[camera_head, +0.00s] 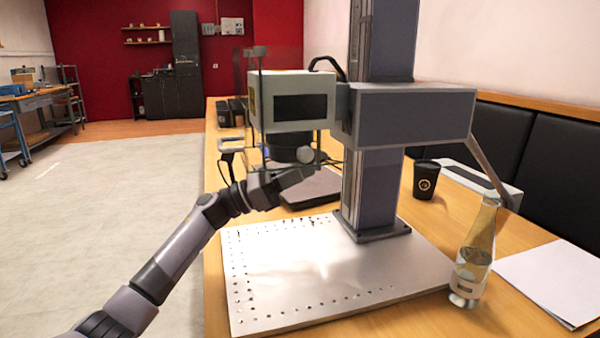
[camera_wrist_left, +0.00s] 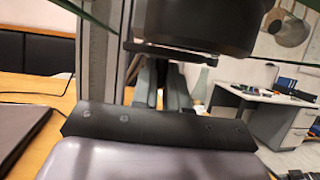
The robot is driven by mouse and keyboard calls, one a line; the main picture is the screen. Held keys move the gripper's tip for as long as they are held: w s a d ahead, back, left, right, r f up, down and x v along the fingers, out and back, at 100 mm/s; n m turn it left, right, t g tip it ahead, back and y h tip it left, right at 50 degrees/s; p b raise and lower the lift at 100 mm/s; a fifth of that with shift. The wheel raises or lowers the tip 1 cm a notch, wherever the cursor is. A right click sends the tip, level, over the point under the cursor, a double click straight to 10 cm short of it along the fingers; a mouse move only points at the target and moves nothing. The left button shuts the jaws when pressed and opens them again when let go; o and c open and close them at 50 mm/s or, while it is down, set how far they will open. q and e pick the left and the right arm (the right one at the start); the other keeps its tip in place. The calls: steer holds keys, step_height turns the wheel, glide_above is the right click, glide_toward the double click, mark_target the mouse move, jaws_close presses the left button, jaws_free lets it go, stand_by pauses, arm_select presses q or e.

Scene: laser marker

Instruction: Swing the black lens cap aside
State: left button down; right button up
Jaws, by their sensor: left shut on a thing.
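The marker's laser head is a pale box (camera_head: 291,100) on a grey arm and column, with a black lens housing (camera_head: 290,140) under it. My left gripper (camera_head: 306,171) is just below that housing, at the black lens cap. In the left wrist view the black lens cap (camera_wrist_left: 172,47) is a dark flat edge under the round black housing (camera_wrist_left: 195,22). The gripper's grey fingers (camera_wrist_left: 162,75) reach up to the cap and are shut on it. Their tips are partly hidden behind its edge. My right gripper is in neither view.
A perforated metal base plate (camera_head: 300,275) lies below on the wooden table. The marker's column (camera_head: 372,190) stands close to the right of the gripper. A glass bottle (camera_head: 474,250), a black cup (camera_head: 426,180) and white paper (camera_head: 555,280) are further right.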

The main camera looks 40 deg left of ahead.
arm_select(q)
steer(key=c, duration=1.1)
jaws_free()
steer(key=shift+s, duration=0.1)
steer(key=shift+b+v, duration=0.6)
steer(key=shift+v, duration=2.9)
steer(key=shift+r, duration=0.1)
